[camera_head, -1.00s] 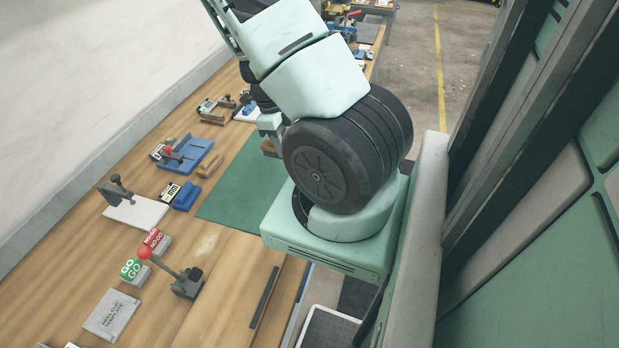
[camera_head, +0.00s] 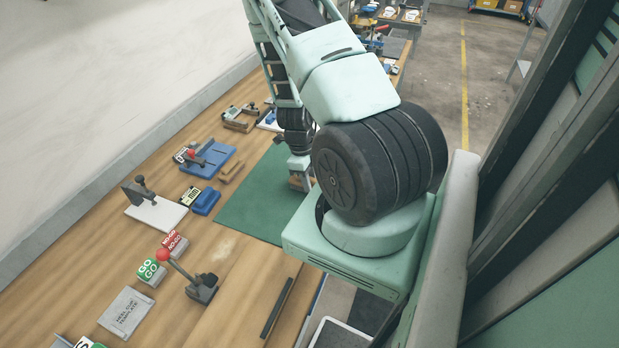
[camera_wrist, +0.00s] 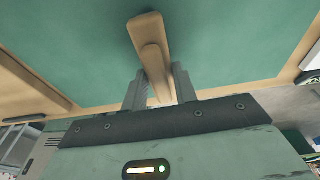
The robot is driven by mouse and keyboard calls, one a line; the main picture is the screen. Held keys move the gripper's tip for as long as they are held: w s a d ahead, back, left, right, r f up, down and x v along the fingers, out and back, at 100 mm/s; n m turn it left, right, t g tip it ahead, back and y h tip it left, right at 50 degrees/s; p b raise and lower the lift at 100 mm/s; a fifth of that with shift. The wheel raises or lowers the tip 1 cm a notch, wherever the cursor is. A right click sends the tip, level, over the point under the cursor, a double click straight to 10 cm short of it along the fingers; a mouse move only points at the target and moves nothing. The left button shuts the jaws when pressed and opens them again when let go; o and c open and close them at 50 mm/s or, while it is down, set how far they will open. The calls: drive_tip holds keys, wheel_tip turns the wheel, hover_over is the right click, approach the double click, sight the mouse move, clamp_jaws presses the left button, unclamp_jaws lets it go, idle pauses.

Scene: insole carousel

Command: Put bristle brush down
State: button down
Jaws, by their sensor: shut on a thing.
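The bristle brush (camera_wrist: 148,35) shows in the wrist view as a light wooden piece with rounded ends, its long side running away from the jaws. My gripper (camera_wrist: 158,88) is shut on it, one finger on each side. The green mat (camera_wrist: 75,60) lies below and beyond the brush; I cannot tell whether they touch. In the head view my gripper (camera_head: 299,166) is over the right part of the mat (camera_head: 245,205), with a brown bit of the brush (camera_head: 296,183) below it. My arm partly hides it, and bristles are not visible.
Left of the mat are a blue fixture (camera_head: 206,160), a blue block (camera_head: 206,202) and a white plate with a clamp (camera_head: 155,216). A red-knobbed lever (camera_head: 202,288) and GO block (camera_head: 151,272) stand nearer. The mat's left part is clear.

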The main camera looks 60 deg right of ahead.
drive_tip(key=shift+f, duration=0.15)
drive_tip(key=c, duration=1.1)
unclamp_jaws()
